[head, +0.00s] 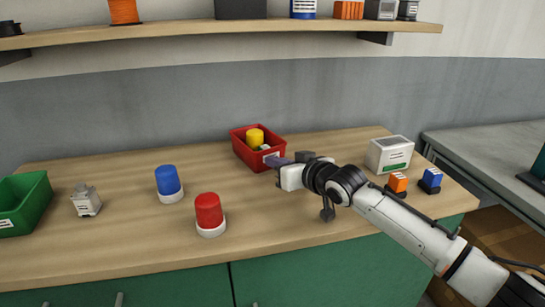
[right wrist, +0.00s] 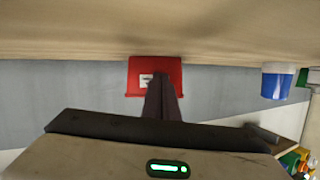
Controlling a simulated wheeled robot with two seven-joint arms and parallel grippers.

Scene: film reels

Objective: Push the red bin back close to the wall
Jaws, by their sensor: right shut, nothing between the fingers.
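The red bin (head: 249,157) stands upright on the wooden worktop, towards its back edge near the grey wall. It holds a yellow item (head: 255,137) and something small and pale. My right gripper (head: 272,161) is shut and empty, with its fingertips at the bin's front face by the white label. In the right wrist view, which looks upside down, the shut fingers (right wrist: 163,84) overlap the front of the red bin (right wrist: 174,67). I cannot tell whether they touch it. The gap between bin and wall is hard to judge. My left gripper is not in view.
A blue beacon (head: 168,181) and a red beacon (head: 209,212) stand left of my arm. A green bin (head: 24,204) is at the far left. A white box (head: 390,155) stands right of my gripper. A shelf (head: 180,32) runs above. The worktop beside the bin is clear.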

